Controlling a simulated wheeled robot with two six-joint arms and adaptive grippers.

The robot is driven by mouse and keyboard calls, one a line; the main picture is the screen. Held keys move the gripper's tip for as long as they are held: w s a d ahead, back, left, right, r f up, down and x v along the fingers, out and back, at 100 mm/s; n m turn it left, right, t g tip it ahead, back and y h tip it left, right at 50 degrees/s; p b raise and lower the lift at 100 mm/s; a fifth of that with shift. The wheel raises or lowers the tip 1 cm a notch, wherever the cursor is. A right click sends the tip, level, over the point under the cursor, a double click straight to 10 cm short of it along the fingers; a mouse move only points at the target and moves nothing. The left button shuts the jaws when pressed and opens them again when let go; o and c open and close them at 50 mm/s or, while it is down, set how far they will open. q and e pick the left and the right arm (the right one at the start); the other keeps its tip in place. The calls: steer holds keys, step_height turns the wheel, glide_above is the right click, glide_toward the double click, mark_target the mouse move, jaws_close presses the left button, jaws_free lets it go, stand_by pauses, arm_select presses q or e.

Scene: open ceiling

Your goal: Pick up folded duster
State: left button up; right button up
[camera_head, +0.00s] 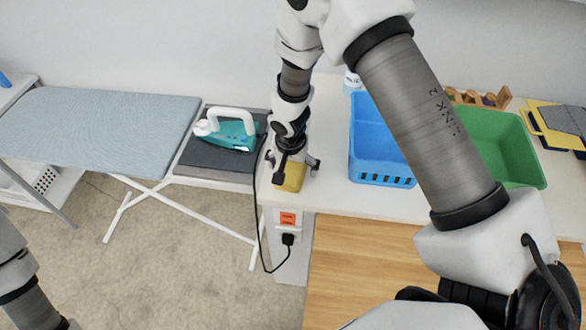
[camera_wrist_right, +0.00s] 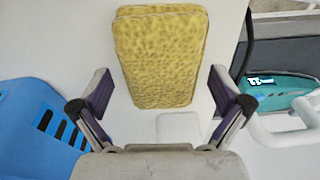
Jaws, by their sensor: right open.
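The folded duster (camera_head: 295,181) is a yellow, textured rectangular pad lying on the white worktop near its left end. In the right wrist view the duster (camera_wrist_right: 160,50) lies flat ahead of the jaws, with its layered edge at the top. My right gripper (camera_head: 292,164) points down over the duster and hides part of it in the head view. In the wrist view its two fingers (camera_wrist_right: 160,84) are spread wide, one to each side of the duster's near end, with nothing held. My left gripper is out of view; only its arm shows at lower left.
A teal iron (camera_head: 232,132) rests on the dark end of the ironing board (camera_head: 100,125), left of the duster. A blue basket (camera_head: 378,155) and a green bin (camera_head: 510,150) stand to the right. A black cord hangs to a socket (camera_head: 288,219). A small white object (camera_wrist_right: 180,127) lies close by.

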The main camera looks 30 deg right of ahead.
steer(key=shift+s+a+r, duration=0.15)
steer(key=shift+a+r, duration=0.05)
steer(key=shift+a, duration=0.05)
steer(key=c, duration=0.7)
steer(key=shift+a, duration=0.1)
steer(key=c, duration=0.5)
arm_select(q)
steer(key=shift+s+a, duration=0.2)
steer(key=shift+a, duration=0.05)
arm_select(e)
steer(key=shift+r, duration=0.1)
